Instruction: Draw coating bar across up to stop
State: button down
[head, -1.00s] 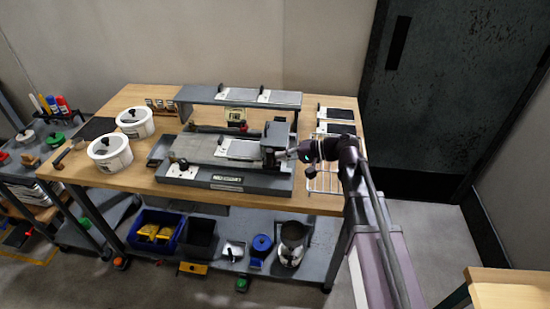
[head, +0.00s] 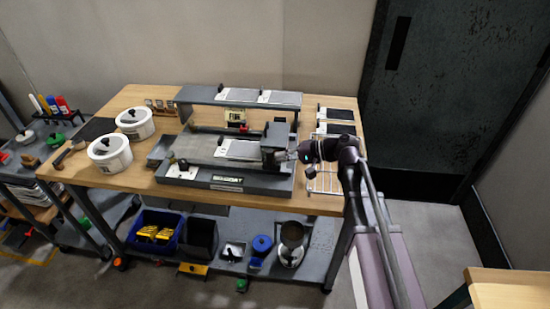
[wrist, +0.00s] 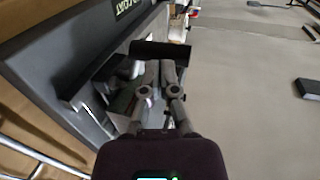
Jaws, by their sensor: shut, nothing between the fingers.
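The grey coater (head: 227,182) stands on the wooden bench with a dark upright carriage (head: 277,140) at the right end of its bed. A light sheet (head: 238,149) lies on the bed just left of the carriage. My gripper (head: 288,156) is at the right side of the carriage; I cannot tell whether it touches it. In the wrist view my gripper (wrist: 160,72) has its fingers together with nothing seen between them, close to a black plate (wrist: 160,49). The coater body (wrist: 75,62) fills the left of that view. I cannot make out the coating bar clearly.
A grey shelf (head: 205,94) bridges the back of the coater. Two white pots (head: 110,155) stand to the left. A wire rack (head: 322,182) lies at the bench's right edge, under my arm. Dark panels (head: 337,114) lie behind it.

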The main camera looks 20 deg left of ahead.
jog(key=s+a, duration=0.2)
jog(key=a, duration=0.7)
jog(key=shift+a, duration=0.25)
dwell(3.8)
jog(key=shift+d, duration=0.15)
jog(key=shift+w+d, duration=0.2)
jog(key=shift+d, duration=0.7)
jog(key=shift+w+d, duration=0.15)
jog(key=shift+d, duration=0.75)
jog(key=s+d+f+m+t+h+p, duration=0.1)
jog(key=d+h+p, duration=0.3)
jog(key=d, duration=1.8)
jog(key=s+d+f+m+t+h+p, duration=0.1)
jog(key=d+h+p, duration=0.4)
jog(key=d, duration=1.8)
notch_tip(320, 180, down, 2)
jog(key=s+t+h, duration=0.1)
jog(key=s+h, duration=0.1)
jog(key=h, duration=0.3)
jog(key=shift+d+m+t, duration=0.15)
jog(key=shift+m+t, duration=0.15)
jog(key=shift+m, duration=0.1)
